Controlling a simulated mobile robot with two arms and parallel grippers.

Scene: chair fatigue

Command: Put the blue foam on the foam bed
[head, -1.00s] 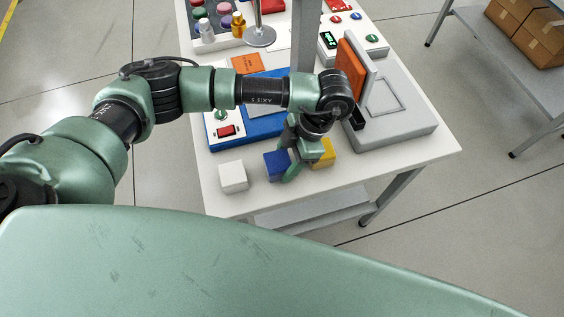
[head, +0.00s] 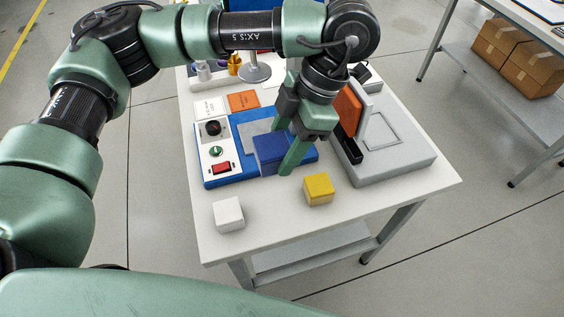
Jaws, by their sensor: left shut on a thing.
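My left gripper (head: 287,148) points down and is shut on the blue foam (head: 270,152), a small dark blue block. It appears held above the table, in front of the blue machine base (head: 243,180) in this view. The block hides part of the flat grey plate (head: 252,133) on that base. A light grey machine (head: 402,158) with a square outline on top and an upright orange pad stands to the right. I cannot tell for certain which surface is the foam bed. My right gripper is not in view.
A white block (head: 228,214) and a yellow block (head: 318,189) sit at the front of the white table (head: 270,226). Orange and white cards lie behind the blue machine. A metal stand (head: 254,72) is at the back. The table's front right is clear.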

